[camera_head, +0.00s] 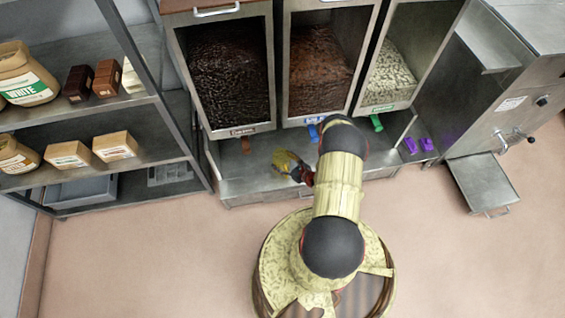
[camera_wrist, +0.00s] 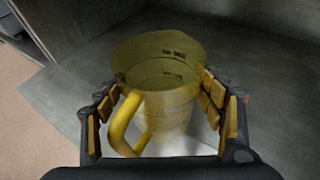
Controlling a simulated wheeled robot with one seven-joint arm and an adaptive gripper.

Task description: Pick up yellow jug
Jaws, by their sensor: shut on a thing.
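The yellow jug (camera_wrist: 165,105) stands upright between the fingers of my gripper (camera_wrist: 165,112) in the wrist view. It is a see-through yellow measuring jug with dark marks inside its wall and a yellow handle facing the lower left. My fingers close on it from both sides, the right one pressed to its wall and the left one by its handle side. In the head view the jug (camera_head: 287,162) is at the end of my arm, over the metal shelf below the bins. My gripper (camera_head: 300,174) is partly hidden there. I cannot tell whether the jug touches the shelf.
The metal shelf (camera_head: 240,180) runs below several bins, including a dark-filled bin (camera_head: 230,75). A rack (camera_head: 100,115) with jars and boxes stands at left. The floor (camera_head: 150,260) is clear.

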